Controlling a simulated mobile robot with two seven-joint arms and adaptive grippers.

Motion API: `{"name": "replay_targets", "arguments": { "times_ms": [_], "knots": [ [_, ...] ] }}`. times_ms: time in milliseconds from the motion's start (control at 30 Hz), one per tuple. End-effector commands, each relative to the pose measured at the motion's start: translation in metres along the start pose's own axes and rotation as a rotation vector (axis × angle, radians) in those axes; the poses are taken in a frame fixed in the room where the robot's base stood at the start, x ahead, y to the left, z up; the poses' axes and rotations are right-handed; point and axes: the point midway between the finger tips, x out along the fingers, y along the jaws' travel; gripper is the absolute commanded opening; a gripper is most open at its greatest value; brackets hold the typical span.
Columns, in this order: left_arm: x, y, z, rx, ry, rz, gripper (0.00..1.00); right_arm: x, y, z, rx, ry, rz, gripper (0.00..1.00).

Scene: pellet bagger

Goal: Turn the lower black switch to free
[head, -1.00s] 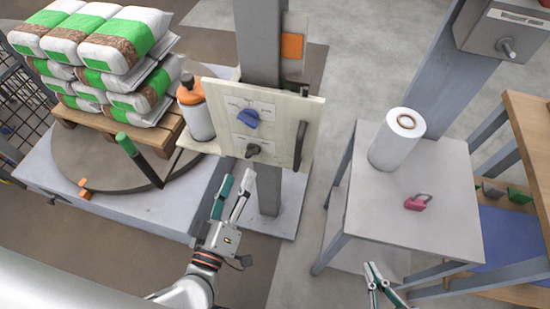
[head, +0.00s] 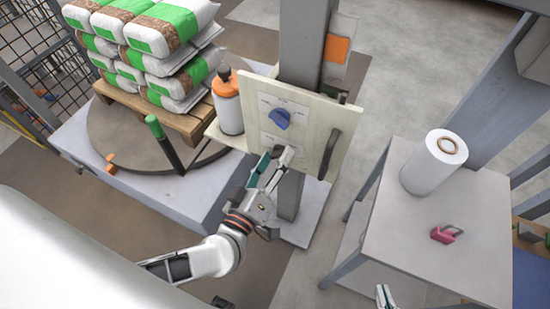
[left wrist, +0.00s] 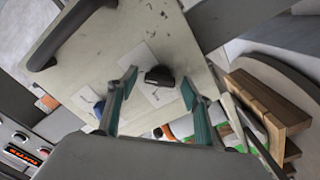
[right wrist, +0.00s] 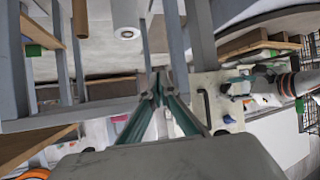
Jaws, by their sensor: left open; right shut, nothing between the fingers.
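The lower black switch (left wrist: 160,76) shows in the left wrist view on a white label of the pale panel (head: 309,150). The switch lies between my left gripper's fingertips (left wrist: 158,86), which are open on either side of it; I cannot tell whether they touch it. In the head view my left gripper (head: 275,158) is at the lower part of the panel and hides most of the switch. A blue switch (head: 280,118) sits above, and it also shows in the left wrist view (left wrist: 99,108). My right gripper (right wrist: 160,92) is shut and empty, away from the panel.
A black handle (head: 329,156) stands out at the panel's right side. An orange-capped bottle (head: 228,108) stands left of the panel. Stacked bags (head: 150,50) are behind left. A grey table (head: 410,235) at right holds a white roll (head: 430,165) and a pink padlock (head: 446,234).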

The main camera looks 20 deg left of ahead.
Motion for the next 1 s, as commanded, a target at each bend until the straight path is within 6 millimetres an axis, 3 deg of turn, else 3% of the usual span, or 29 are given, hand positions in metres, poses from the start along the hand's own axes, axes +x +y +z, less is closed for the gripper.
{"name": "replay_targets", "arguments": {
  "times_ms": [133,267,300,667,1000],
  "knots": [
    [-0.0001,0.0002,-0.0001,0.000,0.000,0.000,0.47,0.0000,-0.0002,0.0010,0.000,-0.002,0.000,0.00],
    [-0.0003,0.0002,-0.0001,0.000,0.000,0.000,0.14,-0.0002,-0.0003,0.0022,0.000,-0.004,0.000,0.00],
    [-0.0003,0.0002,-0.0001,0.000,0.000,0.000,0.12,-0.0003,-0.0003,0.0024,0.000,-0.004,0.000,0.00],
    [-0.0004,0.0009,-0.0006,-0.039,0.001,0.001,0.12,-0.0012,0.0012,0.0020,-0.009,-0.005,-0.001,0.00],
    [-0.0001,0.0018,-0.0012,-0.263,0.001,0.001,0.12,-0.0028,0.0075,0.0071,-0.030,-0.021,0.009,0.00]
  ]
}}
